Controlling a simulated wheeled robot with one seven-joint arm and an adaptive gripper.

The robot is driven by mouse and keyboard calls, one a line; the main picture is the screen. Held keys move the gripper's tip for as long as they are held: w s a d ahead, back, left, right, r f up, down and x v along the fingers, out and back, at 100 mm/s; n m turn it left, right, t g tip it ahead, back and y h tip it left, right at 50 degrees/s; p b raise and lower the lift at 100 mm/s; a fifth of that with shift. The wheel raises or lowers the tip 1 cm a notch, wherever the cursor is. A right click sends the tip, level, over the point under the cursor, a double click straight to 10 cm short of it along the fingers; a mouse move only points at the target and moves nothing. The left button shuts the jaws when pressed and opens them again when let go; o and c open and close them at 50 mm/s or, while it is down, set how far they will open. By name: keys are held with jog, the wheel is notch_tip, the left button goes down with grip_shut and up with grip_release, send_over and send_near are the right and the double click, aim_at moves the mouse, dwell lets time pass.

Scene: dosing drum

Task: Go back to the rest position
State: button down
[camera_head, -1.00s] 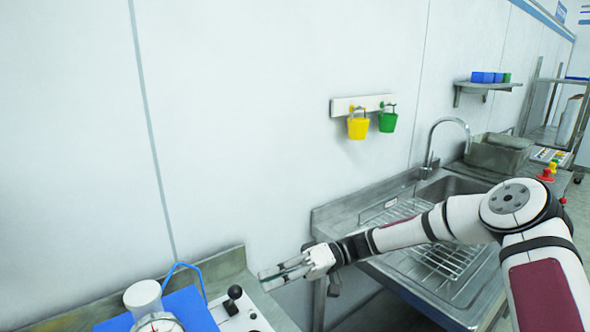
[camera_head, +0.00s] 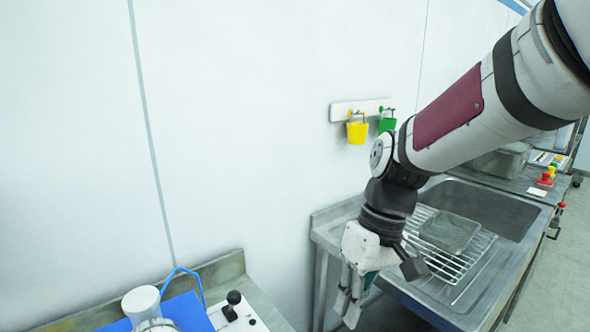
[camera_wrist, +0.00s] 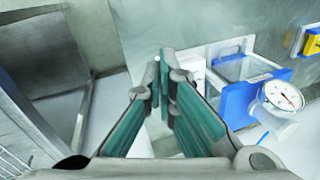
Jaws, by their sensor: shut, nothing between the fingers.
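My gripper (camera_head: 347,303) points downward in the head view, in the gap between the left counter and the sink. Its fingers are closed together with nothing between them. The wrist view shows the shut fingertips (camera_wrist: 162,68) close together, apart from the blue and white device with a round dial (camera_wrist: 283,97) at the right. In the head view that dosing device (camera_head: 170,312) stands at the lower left, with a clear cylinder (camera_head: 141,301) on it and a black knob (camera_head: 234,297) beside it. My arm hides part of the sink and wall.
A steel sink counter (camera_head: 330,227) with a wire rack (camera_head: 470,262) lies to the right. A yellow bucket (camera_head: 357,131) and a green bucket (camera_head: 387,123) hang from a wall rail (camera_head: 343,111). A red button (camera_head: 545,179) sits at the far right.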

jog(key=s+d+r+m+t+h, duration=0.2)
jog(key=s+d+r+m+t, duration=0.3)
jog(key=s+d, duration=0.5)
notch_tip(320, 180, up, 3)
jog(key=shift+s+d+f+m+t+h, duration=0.1)
jog(key=shift+s+d+m+t+h, duration=0.2)
jog(key=shift+s+t, duration=0.55)
